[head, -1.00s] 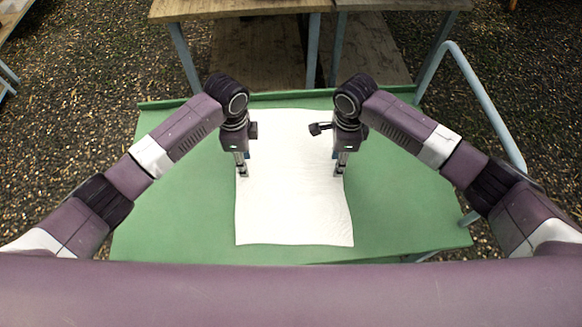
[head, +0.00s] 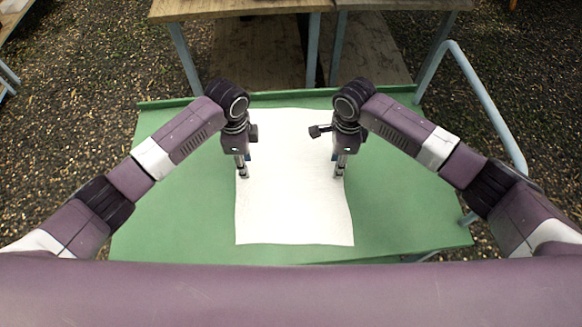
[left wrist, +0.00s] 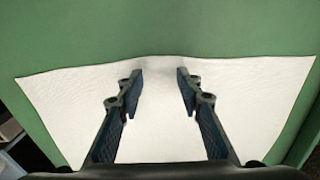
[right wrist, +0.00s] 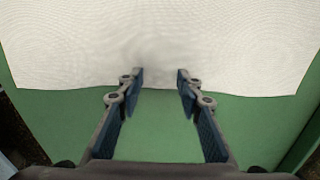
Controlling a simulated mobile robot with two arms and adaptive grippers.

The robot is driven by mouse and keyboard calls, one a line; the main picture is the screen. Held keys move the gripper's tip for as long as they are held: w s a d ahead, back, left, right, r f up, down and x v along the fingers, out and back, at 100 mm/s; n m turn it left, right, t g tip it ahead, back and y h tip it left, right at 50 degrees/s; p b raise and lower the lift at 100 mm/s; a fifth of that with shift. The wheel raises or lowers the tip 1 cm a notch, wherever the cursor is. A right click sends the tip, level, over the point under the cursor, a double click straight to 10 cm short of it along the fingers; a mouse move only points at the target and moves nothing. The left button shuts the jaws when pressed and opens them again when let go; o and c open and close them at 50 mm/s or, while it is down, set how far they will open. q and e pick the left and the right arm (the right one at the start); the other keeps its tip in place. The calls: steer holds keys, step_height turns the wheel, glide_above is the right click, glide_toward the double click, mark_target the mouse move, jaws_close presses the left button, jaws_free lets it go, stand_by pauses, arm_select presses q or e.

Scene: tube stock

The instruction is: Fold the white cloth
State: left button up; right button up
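The white cloth (head: 293,205) lies spread nearly flat on the green table, with slightly wavy side edges. My left gripper (head: 243,173) is at its left edge and my right gripper (head: 340,173) at its right edge, both pointing down. In the left wrist view the left gripper (left wrist: 160,85) is open, its fingers apart over the cloth (left wrist: 155,140) near its edge. In the right wrist view the right gripper (right wrist: 160,85) is open, with the edge of the cloth (right wrist: 160,35) running between its fingertips. I cannot tell whether the fingertips touch the cloth.
The green table (head: 170,220) has bare room on both sides of the cloth and a raised rim at the back. A wooden bench (head: 240,8) stands behind it. A pale blue metal rail (head: 490,105) rises at the right. Gravel surrounds the table.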

arm_select(q)
steer(key=shift+c, duration=1.2)
arm_select(e)
steer(key=shift+c, duration=1.2)
arm_select(q)
steer(key=shift+f, duration=0.2)
jaws_close()
arm_select(e)
steer(key=shift+f, duration=0.2)
jaws_close()
arm_select(q)
steer(key=shift+s, duration=0.1)
arm_select(e)
steer(key=shift+s+d, duration=0.1)
steer(key=shift+s, duration=0.05)
arm_select(q)
steer(key=shift+r, duration=0.15)
arm_select(e)
steer(key=shift+r, duration=0.1)
